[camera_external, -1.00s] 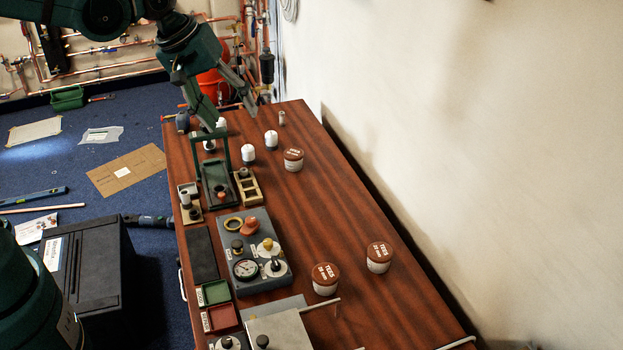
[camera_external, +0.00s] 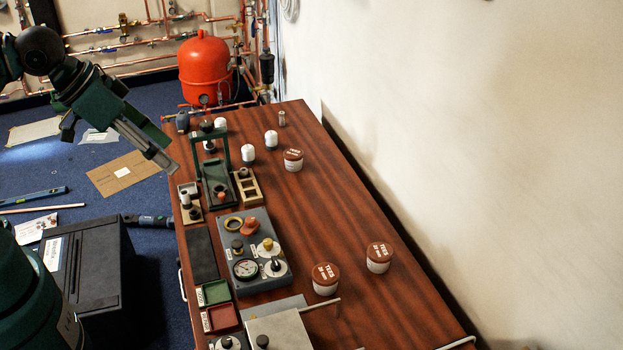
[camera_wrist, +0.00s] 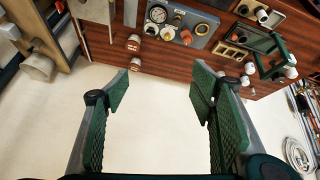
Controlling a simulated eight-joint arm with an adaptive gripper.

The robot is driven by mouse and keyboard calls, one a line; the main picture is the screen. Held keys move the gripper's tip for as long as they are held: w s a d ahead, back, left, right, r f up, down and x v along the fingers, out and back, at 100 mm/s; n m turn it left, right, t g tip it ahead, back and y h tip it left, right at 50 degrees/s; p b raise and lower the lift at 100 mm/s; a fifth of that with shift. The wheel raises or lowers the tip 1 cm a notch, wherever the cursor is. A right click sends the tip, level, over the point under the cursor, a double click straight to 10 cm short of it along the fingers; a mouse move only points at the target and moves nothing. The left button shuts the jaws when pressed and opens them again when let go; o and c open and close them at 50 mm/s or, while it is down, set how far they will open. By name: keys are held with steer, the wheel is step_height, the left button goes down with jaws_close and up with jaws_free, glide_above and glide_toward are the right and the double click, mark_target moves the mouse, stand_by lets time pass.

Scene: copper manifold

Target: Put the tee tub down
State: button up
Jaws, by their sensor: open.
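Three tubs with brown lids marked TEES stand upright on the wooden bench (camera_external: 350,210). One tub (camera_external: 293,160) stands alone towards the far end, right of the white-capped items. Another tub (camera_external: 325,279) and a third tub (camera_external: 379,257) stand near each other at the near right. Two tubs (camera_wrist: 134,42) (camera_wrist: 137,64) also show in the wrist view. My gripper (camera_external: 168,168) is at the bench's left edge, apart from all the tubs. In the wrist view my gripper (camera_wrist: 158,98) is open, with nothing between its fingers.
White-capped items (camera_external: 271,139) stand at the far end. A green frame (camera_external: 222,150) and a grey panel with gauge and knobs (camera_external: 250,250) line the left side. A red tank (camera_external: 205,70) is beyond the bench. The bench's middle right is clear.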

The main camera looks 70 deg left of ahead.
steer(key=shift+s+d+f+m+t, duration=0.1)
steer(key=shift+s+d+f+m, duration=0.3)
steer(key=shift+s, duration=0.3)
steer(key=shift+s+d+f+m+t, duration=0.1)
steer(key=shift+s+d+f+m, duration=0.15)
steer(key=shift+s+m, duration=0.4)
steer(key=shift+s+d+f+m+t, duration=0.1)
steer(key=shift+s+d+f+m, duration=0.2)
steer(key=shift+s, duration=0.45)
steer(key=shift+o, duration=0.5)
steer(key=w, duration=0.2)
steer(key=m+g, duration=0.7)
steer(key=m, duration=1.1)
glide_above(381, 250)
steer(key=shift+n, duration=0.25)
steer(key=f, duration=2.6)
steer(key=shift+s+f, duration=0.3)
steer(key=shift+f, duration=0.05)
steer(key=shift+w+f, duration=0.25)
steer(key=shift+f, duration=0.45)
